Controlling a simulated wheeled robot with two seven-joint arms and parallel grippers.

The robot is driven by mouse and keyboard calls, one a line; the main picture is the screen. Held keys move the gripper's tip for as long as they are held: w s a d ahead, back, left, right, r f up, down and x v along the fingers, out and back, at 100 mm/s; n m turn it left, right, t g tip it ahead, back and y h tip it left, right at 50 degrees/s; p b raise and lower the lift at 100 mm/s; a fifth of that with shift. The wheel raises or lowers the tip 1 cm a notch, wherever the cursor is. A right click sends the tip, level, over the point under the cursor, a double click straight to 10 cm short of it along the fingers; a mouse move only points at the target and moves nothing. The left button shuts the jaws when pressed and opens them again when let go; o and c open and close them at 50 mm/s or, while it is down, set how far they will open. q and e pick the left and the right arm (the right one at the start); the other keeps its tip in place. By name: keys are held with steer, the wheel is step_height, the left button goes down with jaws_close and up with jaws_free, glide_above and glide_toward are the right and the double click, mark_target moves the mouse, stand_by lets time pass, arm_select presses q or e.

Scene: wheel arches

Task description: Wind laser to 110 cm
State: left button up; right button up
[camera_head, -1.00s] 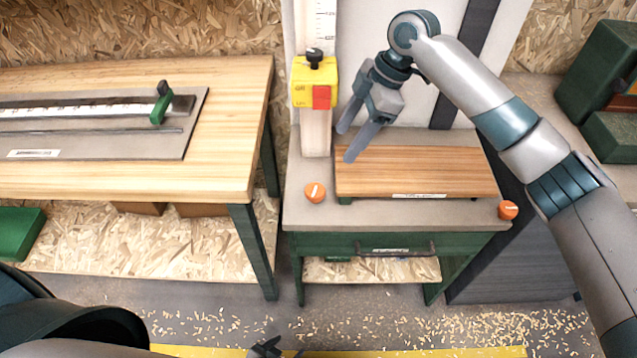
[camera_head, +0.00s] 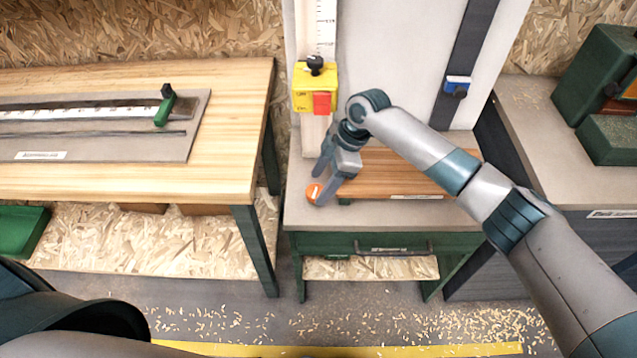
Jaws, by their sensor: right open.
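A yellow box (camera_head: 314,84) with a red front patch and a black knob on top sits against a vertical white scale (camera_head: 325,28); its numbers are too small to read. A small blue and white device (camera_head: 457,86) sits on a dark vertical strip (camera_head: 467,50) to the right. I cannot tell which is the laser. An orange knob (camera_head: 313,193) is at the front left of the bench. My right gripper (camera_head: 318,187) is open, pointing down, with its fingers at this knob; I cannot tell whether they touch it. My left gripper is not in view.
A wooden board (camera_head: 390,170) lies on the bench behind my right arm. A drawer handle (camera_head: 395,249) is on the bench front. A wooden table (camera_head: 225,120) with a clamped ruler stands at left. Green machinery (camera_head: 600,95) stands at the far right.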

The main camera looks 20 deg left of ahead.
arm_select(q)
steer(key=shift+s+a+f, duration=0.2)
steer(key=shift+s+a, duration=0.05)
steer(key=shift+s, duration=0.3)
arm_select(e)
steer(key=shift+x, duration=1)
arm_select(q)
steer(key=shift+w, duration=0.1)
arm_select(e)
steer(key=shift+c, duration=0.7)
steer(key=c, duration=0.9)
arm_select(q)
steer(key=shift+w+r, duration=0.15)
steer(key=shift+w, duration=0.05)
arm_select(e)
steer(key=shift+c, duration=0.2)
